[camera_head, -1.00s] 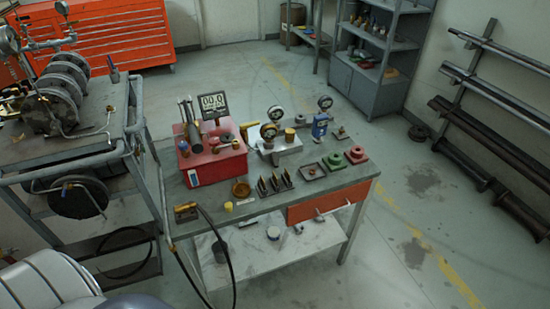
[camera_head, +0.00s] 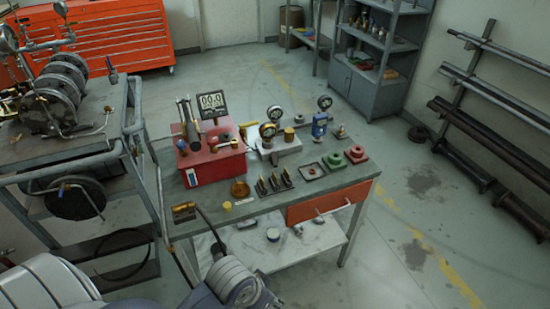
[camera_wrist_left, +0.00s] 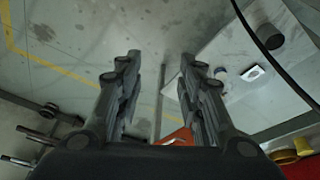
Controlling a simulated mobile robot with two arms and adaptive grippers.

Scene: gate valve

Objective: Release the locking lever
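I cannot tell for certain which part is the locking lever. A red unit (camera_head: 210,172) with dark cylinders and small handles on it stands at the left of the workbench (camera_head: 262,212). A small brass-coloured fitting (camera_head: 184,209) with a black hose sits at the bench's front left corner. My left gripper (camera_wrist_left: 159,60) is open and empty in the left wrist view, with its two fingers apart above the floor and lower shelf area. A grey arm part of mine shows at the bottom of the head view; no fingers show there. My right gripper is in neither view.
Gauges, a blue fitting (camera_head: 320,124), green (camera_head: 335,161) and red (camera_head: 356,154) blocks, and a small tray (camera_head: 311,171) crowd the bench. An orange drawer (camera_head: 327,199) is under it. A cart (camera_head: 75,145) stands close on the left. The floor on the right is mostly clear.

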